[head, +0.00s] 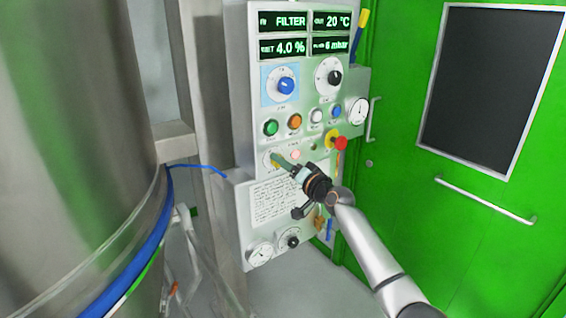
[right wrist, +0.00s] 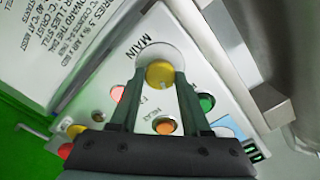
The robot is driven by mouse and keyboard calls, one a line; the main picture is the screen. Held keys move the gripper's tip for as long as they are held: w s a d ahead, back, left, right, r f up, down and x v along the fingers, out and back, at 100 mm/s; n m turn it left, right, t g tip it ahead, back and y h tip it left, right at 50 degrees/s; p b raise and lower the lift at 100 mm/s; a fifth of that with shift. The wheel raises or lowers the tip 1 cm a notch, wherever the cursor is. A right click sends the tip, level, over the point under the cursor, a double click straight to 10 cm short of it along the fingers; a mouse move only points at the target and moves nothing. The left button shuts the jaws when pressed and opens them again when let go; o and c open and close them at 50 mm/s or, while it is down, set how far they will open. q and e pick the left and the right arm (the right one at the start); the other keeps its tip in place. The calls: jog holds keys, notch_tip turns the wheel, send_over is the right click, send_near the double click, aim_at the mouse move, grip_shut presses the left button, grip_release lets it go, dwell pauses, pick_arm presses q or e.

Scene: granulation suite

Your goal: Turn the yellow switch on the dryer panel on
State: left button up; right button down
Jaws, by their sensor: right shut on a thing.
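The dryer panel (head: 305,105) is a pale upright board with displays, knobs and buttons. The yellow switch (right wrist: 160,75) is a round knob on a pale disc marked MAIN in the right wrist view. In the head view it is mostly hidden behind my fingertips, at the panel's lower left. My right gripper (right wrist: 152,84) is shut on the yellow switch, one finger on each side of it. In the head view my right gripper (head: 280,160) reaches the panel from the lower right. My left gripper is not in view.
A red emergency button (head: 340,143) sits right of the switch. Green (head: 270,127) and orange (head: 294,121) buttons are above it. A large steel vessel (head: 70,150) fills the left. A green door (head: 480,190) with a handle is at the right.

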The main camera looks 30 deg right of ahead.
jog(key=shift+m, duration=0.8)
jog(key=shift+c, duration=1.8)
grip_release()
jog(key=shift+s, duration=0.15)
jog(key=s+d, duration=0.1)
jog(key=s, duration=1.1)
jog(key=shift+d+p, duration=0.3)
jog(key=shift+d, duration=0.1)
jog(key=shift+s, duration=0.1)
